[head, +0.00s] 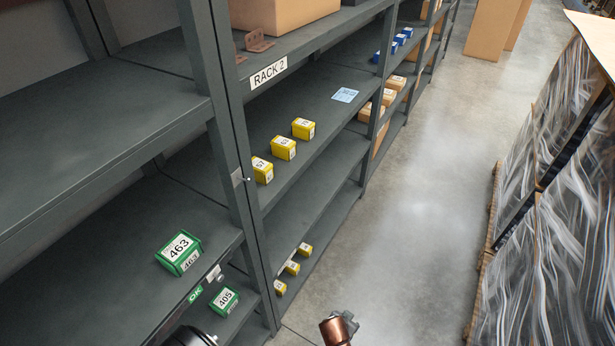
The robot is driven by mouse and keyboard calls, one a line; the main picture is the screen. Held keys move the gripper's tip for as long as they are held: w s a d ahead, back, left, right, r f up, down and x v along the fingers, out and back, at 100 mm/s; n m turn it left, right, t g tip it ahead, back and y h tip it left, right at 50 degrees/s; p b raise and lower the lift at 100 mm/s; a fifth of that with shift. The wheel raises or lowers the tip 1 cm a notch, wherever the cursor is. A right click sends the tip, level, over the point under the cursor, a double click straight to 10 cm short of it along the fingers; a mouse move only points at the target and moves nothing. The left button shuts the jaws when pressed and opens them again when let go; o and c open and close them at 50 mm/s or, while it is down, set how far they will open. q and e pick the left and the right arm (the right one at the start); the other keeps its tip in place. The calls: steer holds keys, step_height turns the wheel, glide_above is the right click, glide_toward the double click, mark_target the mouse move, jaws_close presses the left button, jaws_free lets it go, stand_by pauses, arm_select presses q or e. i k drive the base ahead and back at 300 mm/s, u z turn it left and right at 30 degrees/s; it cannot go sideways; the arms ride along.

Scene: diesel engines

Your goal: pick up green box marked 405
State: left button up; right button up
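The green box marked 405 (224,300) sits on a lower shelf of the nearest rack, at the lower left of the head view. Its white label faces up, and the shelf above it stands close by on the left. A second green box, marked 463 (179,253), sits on the shelf above, near that shelf's front edge. A dark rounded part and a copper-coloured part at the bottom edge look like pieces of my arms. Neither touches a box.
Rack uprights and shelf edges frame the boxes. Several yellow boxes (283,148) stand on the neighbouring rack, marked RACK 2 (268,73). A wrapped pallet load (560,190) stands on the right. The concrete aisle floor (420,200) between is clear.

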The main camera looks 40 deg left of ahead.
mark_target(228, 298)
steer(key=i, duration=1.65)
steer(key=u, duration=3.3)
steer(key=i, duration=0.5)
steer(key=z, duration=0.05)
